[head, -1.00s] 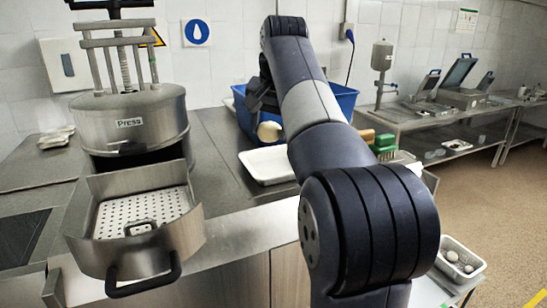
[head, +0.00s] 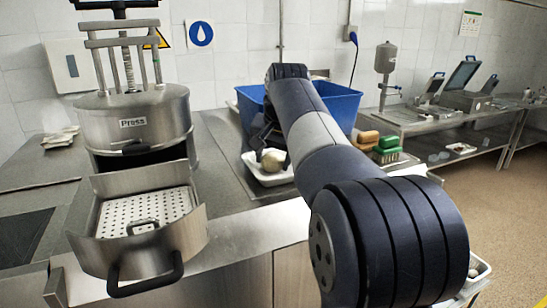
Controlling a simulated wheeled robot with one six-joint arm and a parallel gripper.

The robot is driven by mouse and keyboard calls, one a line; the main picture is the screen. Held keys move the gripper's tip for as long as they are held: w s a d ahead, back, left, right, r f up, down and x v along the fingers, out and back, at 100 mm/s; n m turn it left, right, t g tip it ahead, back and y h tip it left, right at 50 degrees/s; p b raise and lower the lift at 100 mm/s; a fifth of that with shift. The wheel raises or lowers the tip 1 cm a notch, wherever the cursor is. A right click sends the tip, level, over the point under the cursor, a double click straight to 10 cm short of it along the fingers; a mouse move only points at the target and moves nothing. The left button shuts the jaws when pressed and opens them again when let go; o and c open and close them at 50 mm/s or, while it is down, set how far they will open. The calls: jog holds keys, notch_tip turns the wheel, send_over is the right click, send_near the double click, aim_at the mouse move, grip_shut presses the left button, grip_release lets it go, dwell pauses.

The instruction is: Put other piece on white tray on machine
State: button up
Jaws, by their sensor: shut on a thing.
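The pale, rounded piece (head: 272,160) is in my gripper (head: 275,148), low over the white tray (head: 268,181) on the counter. I cannot tell whether the piece touches the tray floor. My gripper is dark, shut on the piece, and partly hidden behind my own arm. The tray's right end is also behind my arm. The press machine (head: 135,118) stands at the left, with its metal drawer (head: 150,262) pulled out. A white perforated plate (head: 170,206) with a small handle lies in the drawer, with no piece visible on it.
A blue bin (head: 340,103) stands right behind the tray. Brown (head: 368,136) and green (head: 386,150) blocks sit to the right of my arm. A white container (head: 481,267) shows at lower right, mostly hidden. The counter between press and tray is clear.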

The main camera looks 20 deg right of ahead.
jog(key=o, duration=0.8)
jog(key=shift+f, duration=0.15)
jog(key=v, duration=1.2)
jog(key=shift+r, duration=0.2)
jog(key=shift+w, duration=0.1)
